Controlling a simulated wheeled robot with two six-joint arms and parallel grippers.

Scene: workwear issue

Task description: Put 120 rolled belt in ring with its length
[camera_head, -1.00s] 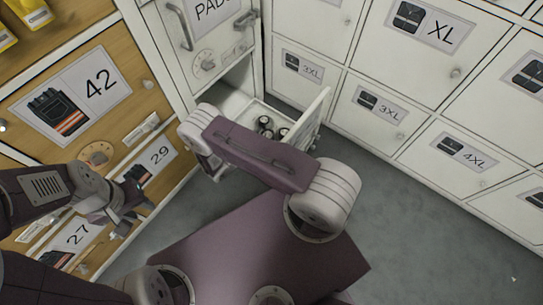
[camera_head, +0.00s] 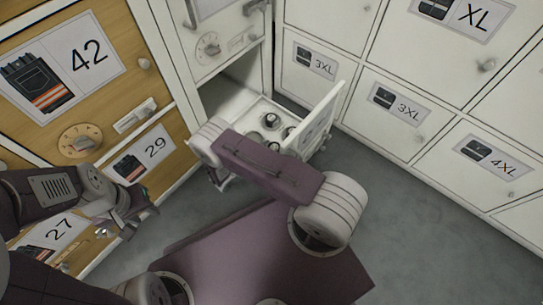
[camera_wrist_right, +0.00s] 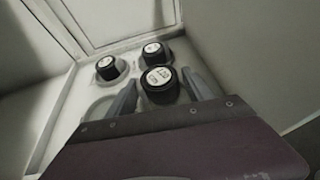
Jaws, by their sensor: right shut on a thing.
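My right gripper (camera_wrist_right: 160,92) is shut on a black rolled belt (camera_wrist_right: 160,84) with a white label on top; I cannot read its number surely. It is low over an open white drawer (camera_wrist_right: 52,120). Two more black rolled belts, one at the left (camera_wrist_right: 107,68) and one at the back (camera_wrist_right: 155,53), sit in pale rings. I cannot tell whether the held belt touches a ring. Belts also show in the drawer in the head view (camera_head: 270,121). My left gripper (camera_head: 138,215) is near the wooden drawers, its jaw state unclear.
The drawer front (camera_head: 322,120) stands out from the white cabinet. White lockers marked 3XL (camera_head: 397,107) and 4XL (camera_head: 490,158) are to the right. Grey floor (camera_head: 410,230) is free at the lower right.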

